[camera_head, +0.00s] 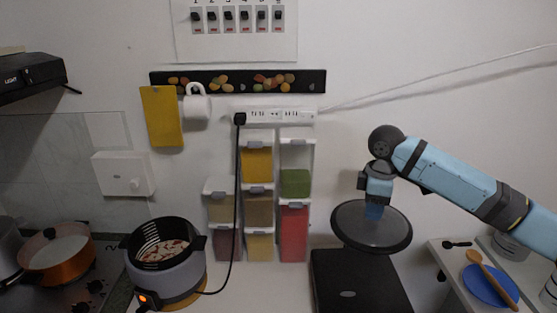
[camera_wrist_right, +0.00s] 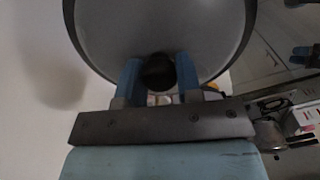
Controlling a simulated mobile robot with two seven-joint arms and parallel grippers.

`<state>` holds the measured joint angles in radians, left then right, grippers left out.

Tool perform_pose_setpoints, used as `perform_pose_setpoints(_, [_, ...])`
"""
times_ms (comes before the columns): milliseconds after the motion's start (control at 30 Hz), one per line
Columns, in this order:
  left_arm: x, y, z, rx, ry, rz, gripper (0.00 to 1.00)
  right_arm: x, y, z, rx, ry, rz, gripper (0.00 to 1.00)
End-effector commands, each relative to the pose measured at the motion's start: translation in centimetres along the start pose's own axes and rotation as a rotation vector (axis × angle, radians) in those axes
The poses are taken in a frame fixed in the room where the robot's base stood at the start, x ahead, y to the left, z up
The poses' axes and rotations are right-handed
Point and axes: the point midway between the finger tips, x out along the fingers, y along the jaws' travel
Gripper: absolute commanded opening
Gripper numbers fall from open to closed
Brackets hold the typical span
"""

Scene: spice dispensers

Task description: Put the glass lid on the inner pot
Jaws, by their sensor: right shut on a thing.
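The round glass lid (camera_head: 371,232) with a dark rim hangs from my right gripper (camera_head: 375,208), above the right part of the counter. In the right wrist view, my right gripper (camera_wrist_right: 158,80) is shut on the lid's dark knob (camera_wrist_right: 158,72), and the lid (camera_wrist_right: 160,25) spreads out beyond it. The inner pot (camera_head: 160,246) sits inside the grey cooker (camera_head: 168,275) at the lower left and is open at the top, with reddish and white pieces in it. The lid is well to the right of the cooker and apart from it.
A black flat box (camera_head: 358,285) lies below the lid. Spice dispensers (camera_head: 258,195) stand against the wall between cooker and lid, and a black cable (camera_head: 236,200) hangs to the cooker. An orange pan (camera_head: 56,255) is on the stove at left. A blue plate (camera_head: 490,287) is at right.

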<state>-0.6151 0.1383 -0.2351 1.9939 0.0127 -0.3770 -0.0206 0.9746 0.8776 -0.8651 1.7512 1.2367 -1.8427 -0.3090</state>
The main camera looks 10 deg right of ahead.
Motion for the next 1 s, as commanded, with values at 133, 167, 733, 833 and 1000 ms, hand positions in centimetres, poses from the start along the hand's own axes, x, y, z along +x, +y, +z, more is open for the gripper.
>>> perform_pose_setpoints(133, [-0.1,-0.1,-0.1,0.001,0.0,-0.001,0.43,0.7,-0.8,-0.4,0.043,-0.005,-0.001,0.0])
perform_pose_setpoints(167, [-0.1,-0.1,-0.2,0.001,0.0,-0.001,0.43,1.0,-1.2,-0.5,0.066,-0.007,-0.001,0.0])
perform_pose_setpoints(733, [-0.9,-0.6,-1.2,0.004,0.002,-0.012,0.43,8.8,-14.2,-4.1,0.876,-0.008,0.004,0.0])
perform_pose_setpoints(833, [-0.9,-0.5,-1.2,0.003,0.001,-0.012,0.43,9.3,-15.4,-4.3,0.953,-0.003,0.002,0.0])
perform_pose_setpoints(1000, [-0.9,-0.5,-1.2,0.002,0.0,-0.011,0.43,9.5,-16.1,-4.4,1.004,0.001,0.0,0.0])
